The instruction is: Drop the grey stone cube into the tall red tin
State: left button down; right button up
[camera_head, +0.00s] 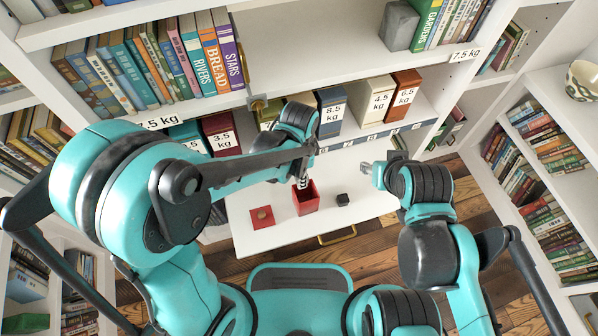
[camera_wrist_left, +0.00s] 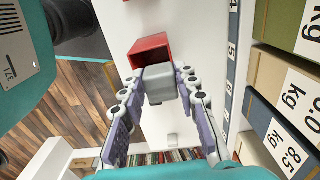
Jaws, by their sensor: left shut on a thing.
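The grey stone cube (camera_wrist_left: 160,84) is between the fingertips of my left gripper (camera_wrist_left: 160,88), which is shut on it. The tall red tin (camera_head: 306,199) stands open on the white surface. It also shows in the left wrist view (camera_wrist_left: 149,46), just beyond the cube, which overlaps its near edge in the picture. In the head view my left gripper (camera_head: 302,182) is over the tin's far side, and the cube cannot be made out there. My right gripper (camera_head: 371,174) hangs to the right of the tin, away from it; its jaw opening is unclear.
A flat red piece (camera_head: 261,217) lies left of the tin, and a small dark cube (camera_head: 343,199) sits to its right. Behind stand weight-labelled boxes (camera_head: 334,107) on a shelf, with books (camera_head: 194,52) above. The white surface (camera_head: 270,238) is clear in front.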

pick_arm(q)
jog(key=shift+f, duration=0.55)
jog(key=c, duration=1.1)
grip_release()
jog(key=shift+r, duration=0.1)
jog(key=shift+o, duration=0.2)
notch_tip(320, 180, up, 12)
jog(key=shift+a, duration=0.1)
